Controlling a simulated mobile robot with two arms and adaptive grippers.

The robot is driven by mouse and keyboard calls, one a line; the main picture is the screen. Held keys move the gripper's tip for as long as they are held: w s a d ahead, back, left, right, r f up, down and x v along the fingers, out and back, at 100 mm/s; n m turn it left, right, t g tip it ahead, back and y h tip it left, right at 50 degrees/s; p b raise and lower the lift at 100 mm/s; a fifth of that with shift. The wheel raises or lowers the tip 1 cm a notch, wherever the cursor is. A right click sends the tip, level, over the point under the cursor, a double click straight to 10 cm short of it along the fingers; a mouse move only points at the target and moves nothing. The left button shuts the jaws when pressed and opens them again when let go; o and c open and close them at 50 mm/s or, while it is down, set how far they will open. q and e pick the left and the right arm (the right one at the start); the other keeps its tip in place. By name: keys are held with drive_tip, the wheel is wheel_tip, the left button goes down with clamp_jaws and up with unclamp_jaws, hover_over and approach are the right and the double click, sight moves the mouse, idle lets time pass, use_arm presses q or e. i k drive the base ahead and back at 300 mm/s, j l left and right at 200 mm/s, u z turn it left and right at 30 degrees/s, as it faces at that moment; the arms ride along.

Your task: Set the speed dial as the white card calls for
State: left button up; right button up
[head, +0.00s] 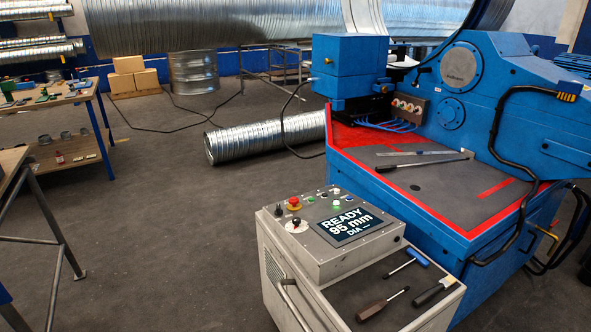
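The grey control console (330,250) stands at the lower middle in the head view. A dial with a black knob on a round white plate (296,226) sits at the left of its sloped panel. The marks on the plate are too small to read. I cannot make out a white card anywhere in this view. Neither of my grippers is in view.
A red button (293,203) and a lit green one (336,205) sit behind the dial. Screwdrivers (383,303) and other hand tools lie on the console's dark shelf. A blue machine (470,130) stands behind, right. Open floor (150,230) lies left.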

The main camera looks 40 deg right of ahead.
sight(296, 220)
drive_tip(key=i+j+z, duration=0.1)
drive_tip(key=z, duration=0.4)
drive_tip(key=i+j+z, duration=0.2)
drive_tip(key=z, duration=0.25)
drive_tip(key=i+j+z, duration=0.1)
drive_tip(key=j+z, duration=0.15)
drive_tip(key=z, duration=0.25)
drive_tip(key=j+z, duration=0.25)
drive_tip(key=z, duration=0.2)
drive_tip(key=j+z, duration=0.3)
drive_tip(key=z, duration=0.2)
drive_tip(key=i+j, duration=0.05)
